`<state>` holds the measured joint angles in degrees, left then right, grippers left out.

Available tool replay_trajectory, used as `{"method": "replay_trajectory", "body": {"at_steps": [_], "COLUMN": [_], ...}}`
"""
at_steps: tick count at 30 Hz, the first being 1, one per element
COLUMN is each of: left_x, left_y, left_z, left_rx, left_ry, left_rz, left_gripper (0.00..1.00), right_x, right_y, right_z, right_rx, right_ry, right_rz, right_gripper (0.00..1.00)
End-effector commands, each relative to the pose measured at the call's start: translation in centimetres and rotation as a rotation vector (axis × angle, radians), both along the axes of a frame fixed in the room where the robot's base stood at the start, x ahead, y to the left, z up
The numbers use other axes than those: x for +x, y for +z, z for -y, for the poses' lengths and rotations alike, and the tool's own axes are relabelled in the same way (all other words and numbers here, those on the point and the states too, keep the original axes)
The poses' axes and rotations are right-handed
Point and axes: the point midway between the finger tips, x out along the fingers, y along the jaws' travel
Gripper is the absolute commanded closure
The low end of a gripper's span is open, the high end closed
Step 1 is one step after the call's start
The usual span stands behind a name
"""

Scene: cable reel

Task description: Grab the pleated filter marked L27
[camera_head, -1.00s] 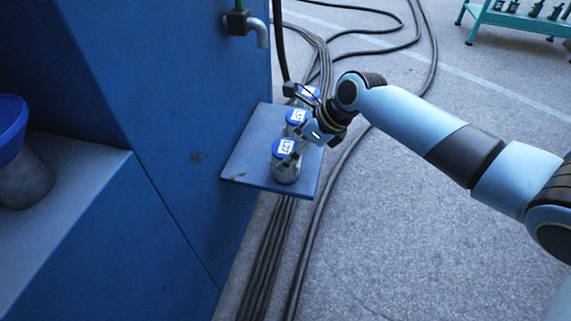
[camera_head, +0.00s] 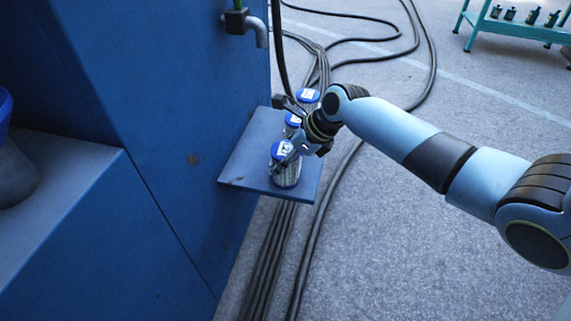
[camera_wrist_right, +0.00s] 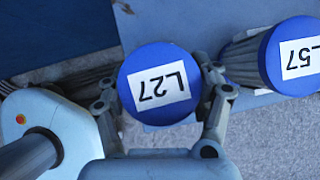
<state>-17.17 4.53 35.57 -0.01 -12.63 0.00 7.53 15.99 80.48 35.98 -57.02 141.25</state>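The pleated filter marked L27 (camera_wrist_right: 160,83) shows its round blue cap and white label upside down in the right wrist view. The fingers of my right gripper (camera_wrist_right: 160,98) stand on either side of it, spread apart; firm contact on both sides is not visible. In the head view my right gripper (camera_head: 293,130) is over the shelf, its open fingers around the middle filter (camera_head: 293,119), which it partly hides. A second filter marked L57 (camera_wrist_right: 295,55) is at the right in the wrist view. My left gripper is not in view.
The blue shelf (camera_head: 245,165) juts from a blue cabinet (camera_head: 170,130). A front filter (camera_head: 286,172) and a back filter (camera_head: 308,96) stand close to my gripper. Black cables (camera_head: 270,265) run on the floor beyond the shelf. A tap (camera_head: 255,30) is above.

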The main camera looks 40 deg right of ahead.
Motion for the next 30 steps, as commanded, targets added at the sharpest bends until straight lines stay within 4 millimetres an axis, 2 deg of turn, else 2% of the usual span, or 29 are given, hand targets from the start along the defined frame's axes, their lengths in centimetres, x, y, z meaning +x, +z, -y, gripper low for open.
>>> {"method": "replay_trajectory", "body": {"at_steps": [1,4,14,17,22,30], "left_x": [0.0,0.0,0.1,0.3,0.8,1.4], "left_y": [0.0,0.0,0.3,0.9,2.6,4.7], "left_z": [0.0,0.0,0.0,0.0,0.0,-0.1], "left_rx": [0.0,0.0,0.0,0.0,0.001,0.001], "left_ry": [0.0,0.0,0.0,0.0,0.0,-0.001], "left_rz": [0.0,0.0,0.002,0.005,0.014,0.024], "left_gripper": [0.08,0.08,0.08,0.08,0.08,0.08], "right_x": [0.0,0.0,0.1,0.1,0.1,-3.2], "right_y": [0.0,0.0,0.6,1.6,4.8,8.3], "right_z": [0.0,0.0,0.0,0.1,0.0,5.8], "right_rx": [-0.002,-0.002,-0.002,-0.001,-0.002,-0.007], "right_ry": [0.0,0.0,0.001,0.001,0.001,0.0], "right_rz": [0.0,0.0,0.002,0.003,0.006,0.002], "right_gripper": [0.69,0.81,0.81,0.82,0.82,0.82]}}
